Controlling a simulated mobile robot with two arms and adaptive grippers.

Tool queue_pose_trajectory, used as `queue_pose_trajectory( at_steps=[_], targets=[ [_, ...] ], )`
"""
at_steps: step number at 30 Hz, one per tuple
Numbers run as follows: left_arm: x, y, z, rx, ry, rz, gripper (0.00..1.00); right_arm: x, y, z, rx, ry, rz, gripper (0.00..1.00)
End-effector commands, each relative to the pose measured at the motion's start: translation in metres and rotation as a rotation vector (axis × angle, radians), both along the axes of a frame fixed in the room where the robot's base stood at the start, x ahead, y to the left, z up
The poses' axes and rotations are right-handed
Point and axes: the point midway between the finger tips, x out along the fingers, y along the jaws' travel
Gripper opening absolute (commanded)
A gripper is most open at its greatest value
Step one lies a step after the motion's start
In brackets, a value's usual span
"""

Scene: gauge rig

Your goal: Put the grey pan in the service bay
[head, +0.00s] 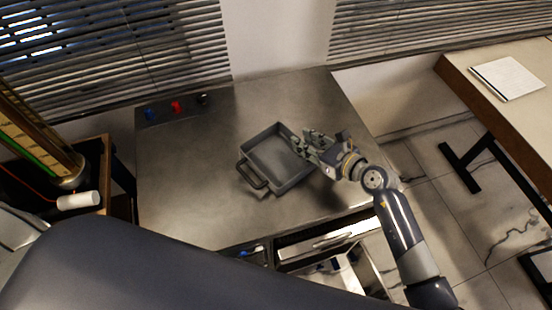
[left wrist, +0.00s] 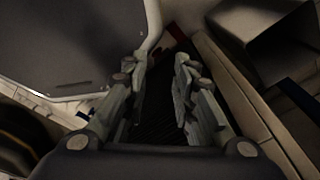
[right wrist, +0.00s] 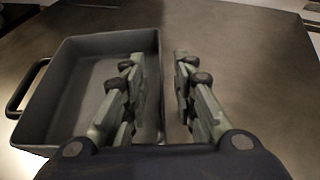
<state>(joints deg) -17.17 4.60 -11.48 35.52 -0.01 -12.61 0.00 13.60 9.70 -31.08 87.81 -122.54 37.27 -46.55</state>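The grey pan (head: 277,157) is a square tray with a loop handle at its near left, lying on the metal worktop (head: 190,190). My right gripper (head: 306,148) is at the pan's right wall. In the right wrist view, the pan (right wrist: 85,85) is on the left and my right gripper (right wrist: 160,75) is open, one finger over the inside and one beyond the wall; contact is unclear. My left gripper (left wrist: 160,80) is open and empty in the left wrist view; the head view does not show it. No service bay can be identified for certain.
Blue, red and black knobs (head: 176,106) sit at the worktop's back left. Open metal compartments (head: 335,240) lie below its front edge. A gauge column (head: 40,140) stands at left, and a table with a white notebook (head: 507,78) at right. The worktop around the pan is clear.

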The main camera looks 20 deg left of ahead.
Motion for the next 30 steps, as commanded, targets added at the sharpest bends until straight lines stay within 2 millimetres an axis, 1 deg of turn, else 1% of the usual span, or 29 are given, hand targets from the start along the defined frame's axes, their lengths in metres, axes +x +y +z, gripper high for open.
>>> queue_pose_trajectory(
  at_steps=[3,7,17,20,21,30],
  targets=[
    [0.000,0.000,0.002,0.000,0.000,0.000,0.25,0.008,0.011,-0.007,0.003,0.001,0.001,0.26],
    [0.000,0.000,0.002,0.000,0.000,0.000,0.25,0.015,0.020,-0.012,0.002,0.000,0.000,0.26],
    [0.000,0.000,0.002,0.000,0.000,0.000,0.25,0.017,0.024,-0.014,0.000,-0.001,0.000,0.26],
    [0.000,0.000,0.002,0.000,0.000,0.000,0.25,0.017,0.023,-0.014,0.000,-0.001,0.000,0.05],
    [0.000,0.000,0.002,0.000,0.000,0.000,0.25,0.017,0.023,-0.014,0.000,-0.001,0.000,0.00],
    [0.000,0.000,0.002,0.000,0.000,0.000,0.25,0.017,0.023,-0.013,0.002,-0.002,0.000,0.00]
  ],
)
